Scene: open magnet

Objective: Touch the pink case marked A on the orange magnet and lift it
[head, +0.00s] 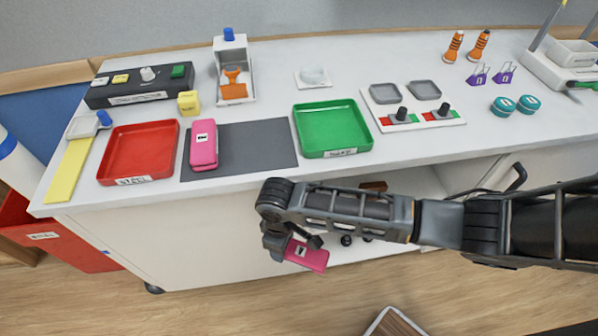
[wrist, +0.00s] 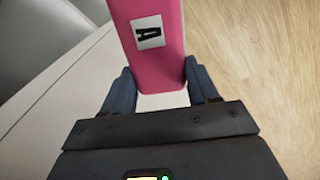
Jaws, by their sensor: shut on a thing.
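A pink case marked A (wrist: 157,33) is between the two fingers of my gripper (wrist: 160,88) in the wrist view, its white label facing the camera. In the head view my gripper (head: 292,240) is shut on this case (head: 312,258), in front of the counter and over the floor. A second pink case (head: 203,150) lies on the dark grey mat (head: 255,145); its label is too small to read. An orange piece with a handle (head: 233,88) sits in a white holder at the back left; I cannot tell whether it is the magnet.
A red tray (head: 112,165) and a green tray (head: 333,130) flank the mat. A white panel with two black knobs (head: 412,115) is right of the green tray. Orange, purple and teal items stand farther right. My arm crosses in front of the counter and its open shelf.

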